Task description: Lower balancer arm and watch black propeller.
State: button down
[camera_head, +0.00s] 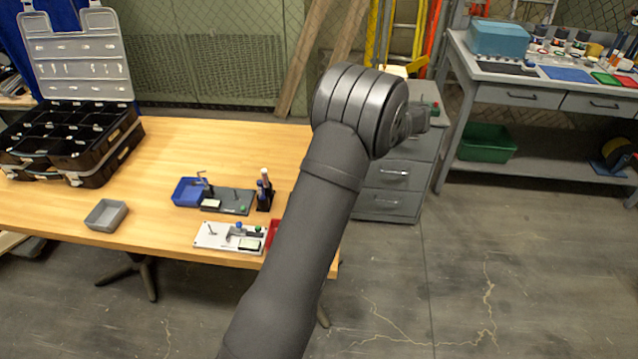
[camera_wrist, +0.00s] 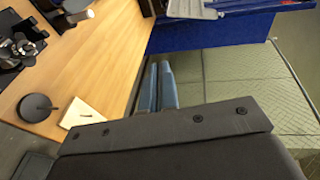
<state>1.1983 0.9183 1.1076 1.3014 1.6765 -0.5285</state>
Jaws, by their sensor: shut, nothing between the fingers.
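In the wrist view my gripper (camera_wrist: 159,68) shows two blue-grey fingers side by side, shut and empty, beyond the table's edge. In the head view my arm hides most of the hand. A white board (camera_head: 215,240) with small fittings lies near the table's front edge. Behind it is a dark grey plate (camera_head: 238,207) with a small rod and a green spot, next to a blue tray (camera_head: 186,192). The wrist view shows a black disc with a rod (camera_wrist: 38,107) on the table.
A black organizer case (camera_head: 95,150) stands open at the table's left, with a grey bin (camera_head: 106,215) in front. A small holder (camera_head: 264,197) stands near my arm. A red tray (camera_head: 272,232) is partly hidden by it. Grey drawers (camera_head: 393,176) stand right of the table.

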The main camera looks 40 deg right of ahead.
jog(key=c, duration=2.1)
grip_release()
jog(key=o, duration=0.3)
jog(key=shift+s+f, duration=0.1)
jog(key=shift+f, duration=0.05)
jog(key=o, duration=1.8)
jog(key=s+d+f+m+h, duration=0.1)
jog(key=s+d+f+m, duration=0.3)
jog(key=s+f+m, duration=0.6)
jog(key=shift+s+m+t+h, duration=0.3)
jog(key=shift+s+m, duration=0.4)
jog(key=shift+s, duration=0.25)
jog(key=s+f+m+h, duration=0.1)
jog(key=s+f+m, duration=0.6)
jog(key=s+m, duration=0.2)
jog(key=x, duration=1)
jog(key=shift+s+a, duration=0.1)
jog(key=v, duration=0.9)
jog(key=shift+s, duration=0.4)
